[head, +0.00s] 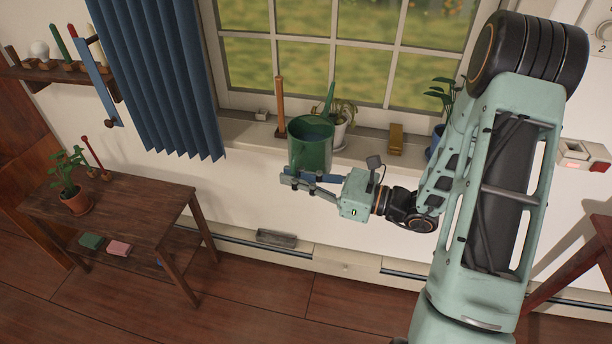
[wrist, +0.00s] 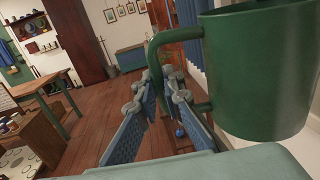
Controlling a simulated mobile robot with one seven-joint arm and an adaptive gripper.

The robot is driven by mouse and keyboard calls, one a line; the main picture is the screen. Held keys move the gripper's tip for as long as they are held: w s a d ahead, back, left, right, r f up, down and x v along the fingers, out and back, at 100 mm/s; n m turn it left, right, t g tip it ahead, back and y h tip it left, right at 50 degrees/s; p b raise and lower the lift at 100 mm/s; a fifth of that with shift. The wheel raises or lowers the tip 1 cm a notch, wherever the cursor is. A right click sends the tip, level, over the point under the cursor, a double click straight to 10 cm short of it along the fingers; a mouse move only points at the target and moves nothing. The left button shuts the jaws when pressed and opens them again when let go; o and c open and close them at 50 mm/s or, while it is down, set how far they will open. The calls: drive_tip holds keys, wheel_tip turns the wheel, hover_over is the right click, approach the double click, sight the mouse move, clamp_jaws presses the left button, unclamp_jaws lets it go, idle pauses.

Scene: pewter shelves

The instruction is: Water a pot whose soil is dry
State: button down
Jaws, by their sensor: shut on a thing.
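A green watering can (head: 311,148) is held upright in front of the window sill. My gripper (head: 304,178) is shut on it; in the wrist view the fingers (wrist: 165,85) close at the can's handle (wrist: 153,62), with the can body (wrist: 262,75) at the right. A white pot (head: 338,132) with a leafy plant stands on the sill behind the can, partly hidden by it. A blue pot (head: 436,142) with a plant stands farther right, partly behind my arm. A terracotta pot (head: 76,202) with a plant stands on the wooden side table. The soil is too small to judge.
The sill (head: 362,150) also carries an upright wooden stick (head: 281,105) and a gold box (head: 395,140). A blue curtain (head: 160,80) hangs left of the window. The side table (head: 128,206) has a lower shelf with small blocks. Floor is free between table and arm.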

drive_tip(key=r+m+p, duration=0.1)
drive_tip(key=p, duration=0.1)
drive_tip(key=s+a+m+p, duration=0.1)
drive_tip(key=m+p, duration=0.1)
drive_tip(key=shift+s+r+g, duration=0.15)
drive_tip(key=shift+r+g, duration=0.15)
drive_tip(key=shift+r, duration=0.1)
drive_tip(key=shift+p, duration=0.3)
drive_tip(key=shift+w+r+m+p, duration=0.1)
drive_tip(key=shift+r+m+p, duration=0.45)
drive_tip(key=shift+r+p, duration=0.9)
drive_tip(key=shift+w+r+m+p, duration=0.1)
drive_tip(key=shift+r+m+p, duration=0.45)
drive_tip(key=shift+r+p, duration=0.9)
idle(3.7)
